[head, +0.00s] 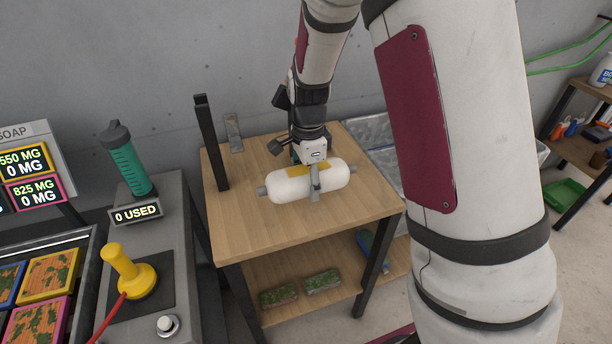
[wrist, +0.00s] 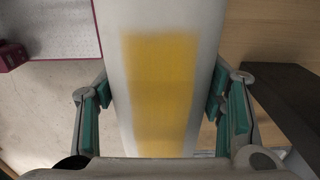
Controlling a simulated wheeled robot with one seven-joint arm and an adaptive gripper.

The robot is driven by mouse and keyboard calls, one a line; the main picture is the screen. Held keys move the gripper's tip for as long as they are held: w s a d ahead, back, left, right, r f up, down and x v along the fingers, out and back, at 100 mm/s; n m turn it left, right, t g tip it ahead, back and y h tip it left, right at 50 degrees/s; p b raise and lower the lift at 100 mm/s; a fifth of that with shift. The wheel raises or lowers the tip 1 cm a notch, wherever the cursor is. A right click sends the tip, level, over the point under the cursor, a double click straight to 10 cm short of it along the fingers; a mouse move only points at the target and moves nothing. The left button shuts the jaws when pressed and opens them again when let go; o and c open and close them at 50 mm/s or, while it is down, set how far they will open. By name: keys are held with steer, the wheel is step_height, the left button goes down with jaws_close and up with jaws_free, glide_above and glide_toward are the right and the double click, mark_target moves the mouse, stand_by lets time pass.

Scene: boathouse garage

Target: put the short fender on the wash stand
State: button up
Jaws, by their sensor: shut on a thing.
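The short fender is a white, rounded cylinder (head: 290,188) with grey end fittings and a yellow patch. In the head view it lies level across the wooden top of the wash stand (head: 255,228), at or just above it; I cannot tell whether it touches. My gripper (head: 314,182) comes down from above and is shut around the fender's middle. In the wrist view the fender's yellow patch (wrist: 160,85) fills the centre, with a teal-padded finger against each side. The fender's underside is hidden.
A dark upright post (head: 211,145) stands at the stand's back left. The lower shelf holds green-brown blocks (head: 322,281) and a blue bottle (head: 370,247). The tabletop's front is bare.

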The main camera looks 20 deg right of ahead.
mark_target(308, 169)
stand_by(0.3)
steer(key=shift+f+b, duration=0.9)
steer(key=shift+f, duration=1.6)
steer(key=shift+f, duration=0.75)
steer(key=shift+f+b, duration=0.2)
steer(key=shift+b, duration=0.15)
steer(key=o, duration=1.6)
steer(key=shift+c, duration=0.2)
step_height(308, 169, up, 12)
